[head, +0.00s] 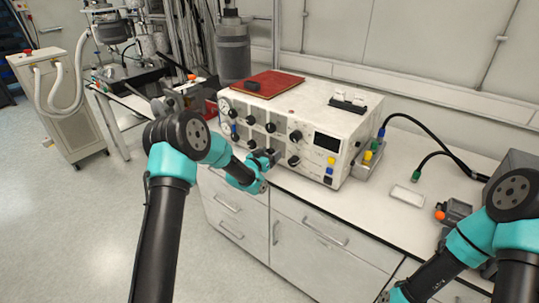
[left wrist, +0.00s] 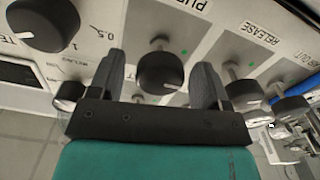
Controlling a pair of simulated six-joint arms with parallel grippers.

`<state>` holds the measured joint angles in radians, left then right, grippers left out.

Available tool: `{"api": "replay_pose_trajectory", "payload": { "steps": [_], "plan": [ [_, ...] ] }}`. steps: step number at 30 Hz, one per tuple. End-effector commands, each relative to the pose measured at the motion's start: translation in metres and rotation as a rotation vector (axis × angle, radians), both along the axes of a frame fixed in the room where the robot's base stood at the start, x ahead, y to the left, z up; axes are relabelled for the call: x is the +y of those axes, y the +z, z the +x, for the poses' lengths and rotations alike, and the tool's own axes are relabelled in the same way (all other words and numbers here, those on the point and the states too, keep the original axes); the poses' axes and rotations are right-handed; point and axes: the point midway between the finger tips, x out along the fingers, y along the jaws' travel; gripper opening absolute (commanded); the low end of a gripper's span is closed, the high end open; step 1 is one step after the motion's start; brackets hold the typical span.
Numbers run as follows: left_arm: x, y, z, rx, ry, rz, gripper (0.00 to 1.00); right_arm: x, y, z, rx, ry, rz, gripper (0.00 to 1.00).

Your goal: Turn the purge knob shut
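The purge knob (left wrist: 160,72) is a round black knob on a short metal stem, with a partly cut-off "PUR..." label by it in the left wrist view. My left gripper (left wrist: 158,80) is open, one finger on each side of this knob, with narrow gaps between knob and fingers. In the head view my left gripper (head: 266,158) is at the lower front of the white control box (head: 345,125), and the knob there is hard to make out behind it. My right arm shows at the lower right, but its gripper is not seen.
Other black knobs sit close by, including one labelled "RELEASE" (left wrist: 235,90) and a large one (left wrist: 45,22). The box stands on a white bench (head: 400,225) with a red book (head: 270,84) on top. Cables (head: 440,140) run at its right. Drawers lie below.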

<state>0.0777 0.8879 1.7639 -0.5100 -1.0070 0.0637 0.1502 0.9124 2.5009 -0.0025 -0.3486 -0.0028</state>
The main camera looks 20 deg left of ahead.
Motion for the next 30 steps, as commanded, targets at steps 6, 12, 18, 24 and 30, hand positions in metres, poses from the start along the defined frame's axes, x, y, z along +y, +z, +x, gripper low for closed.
{"api": "replay_pose_trajectory", "payload": {
  "steps": [6,12,18,24,30],
  "plan": [
    [0.0001,0.0001,-0.0002,0.0,0.0,0.0,0.5,0.0,0.0,0.0,0.0,0.0,0.0,0.43],
    [0.0001,0.0001,-0.0003,0.0,0.0,0.0,0.31,0.0,0.0,0.0,0.0,0.0,0.0,0.43],
    [0.0001,0.0001,-0.0003,-0.001,0.0,0.002,0.23,0.0,0.0,0.0,0.0,0.0,0.0,0.43],
    [0.0001,0.0,-0.0003,-0.009,0.0,0.024,0.23,0.0,0.0,0.0,0.0,0.0,0.0,0.43],
    [0.0,0.0,-0.0003,-0.037,0.0,0.095,0.23,0.0,0.0,0.0,0.0,0.0,0.0,0.43]
  ]
}}
